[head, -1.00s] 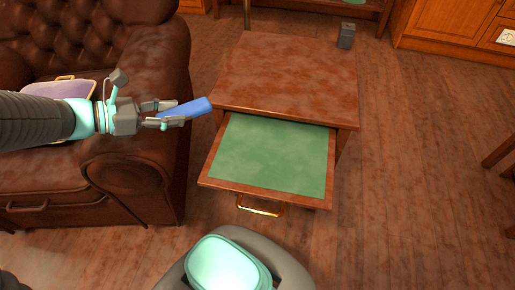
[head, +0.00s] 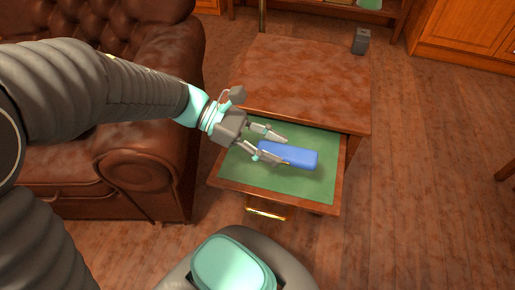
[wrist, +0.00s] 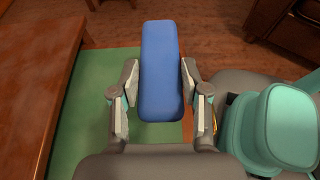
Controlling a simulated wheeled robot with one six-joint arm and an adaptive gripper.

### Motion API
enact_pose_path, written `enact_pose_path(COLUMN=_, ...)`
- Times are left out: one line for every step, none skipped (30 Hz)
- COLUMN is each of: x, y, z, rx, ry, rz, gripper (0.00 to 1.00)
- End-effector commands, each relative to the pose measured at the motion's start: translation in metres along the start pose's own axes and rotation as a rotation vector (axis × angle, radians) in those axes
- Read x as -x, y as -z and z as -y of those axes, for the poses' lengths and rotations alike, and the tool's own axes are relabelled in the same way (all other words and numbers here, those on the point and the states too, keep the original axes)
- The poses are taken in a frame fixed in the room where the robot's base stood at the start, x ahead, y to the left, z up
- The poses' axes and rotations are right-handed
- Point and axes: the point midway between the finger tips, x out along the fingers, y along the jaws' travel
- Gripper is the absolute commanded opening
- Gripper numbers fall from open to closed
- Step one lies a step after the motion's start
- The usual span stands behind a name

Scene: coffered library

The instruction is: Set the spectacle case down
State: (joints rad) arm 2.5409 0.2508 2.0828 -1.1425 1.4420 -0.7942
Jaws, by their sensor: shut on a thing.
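The blue spectacle case (head: 290,155) is in my gripper (head: 272,147), over the open drawer (head: 318,198) with its green lining. In the wrist view the case (wrist: 160,70) lies lengthwise between the two fingers of my gripper (wrist: 160,88), one finger along each long side. The gripper is shut on it. In the head view the case is above the green lining, near the middle of the drawer. A shadow shows below it; whether it touches the lining I cannot tell.
A brown leather armchair (head: 150,165) is close on the left. Open wooden floor (head: 430,180) lies to the right.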

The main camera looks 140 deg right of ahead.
Motion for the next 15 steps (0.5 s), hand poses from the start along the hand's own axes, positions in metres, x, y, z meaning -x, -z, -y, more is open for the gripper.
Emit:
enact_pose_path(x=0.007, y=0.011, z=-0.007, rx=0.004, ry=-0.004, rz=0.001, gripper=0.11)
enact_pose_path(x=0.010, y=0.016, z=-0.010, rx=0.004, ry=-0.003, rz=0.002, gripper=0.11)
enact_pose_path(x=0.014, y=0.023, z=-0.014, rx=0.004, ry=-0.003, rz=0.002, gripper=0.11)
enact_pose_path(x=0.018, y=0.029, z=-0.018, rx=0.004, ry=-0.003, rz=0.002, gripper=0.11)
enact_pose_path(x=0.021, y=0.034, z=-0.021, rx=0.004, ry=-0.003, rz=0.001, gripper=0.11)
enact_pose_path(x=0.025, y=0.041, z=-0.025, rx=0.003, ry=-0.003, rz=0.002, gripper=0.11)
enact_pose_path(x=0.028, y=0.045, z=-0.028, rx=0.003, ry=-0.004, rz=0.002, gripper=0.11)
enact_pose_path(x=0.031, y=0.050, z=-0.031, rx=0.004, ry=-0.004, rz=0.002, gripper=0.11)
enact_pose_path(x=0.035, y=0.056, z=-0.035, rx=0.003, ry=-0.003, rz=0.002, gripper=0.11)
enact_pose_path(x=0.037, y=0.060, z=-0.037, rx=0.003, ry=-0.002, rz=0.002, gripper=0.11)
enact_pose_path(x=0.040, y=0.064, z=-0.039, rx=0.003, ry=-0.002, rz=0.002, gripper=0.11)
enact_pose_path(x=0.043, y=0.068, z=-0.042, rx=0.001, ry=-0.003, rz=0.001, gripper=0.11)
enact_pose_path(x=0.044, y=0.070, z=-0.044, rx=0.001, ry=-0.003, rz=0.002, gripper=0.11)
enact_pose_path(x=0.045, y=0.072, z=-0.045, rx=0.001, ry=-0.002, rz=0.002, gripper=0.11)
enact_pose_path(x=0.046, y=0.074, z=-0.046, rx=0.001, ry=-0.002, rz=0.002, gripper=0.11)
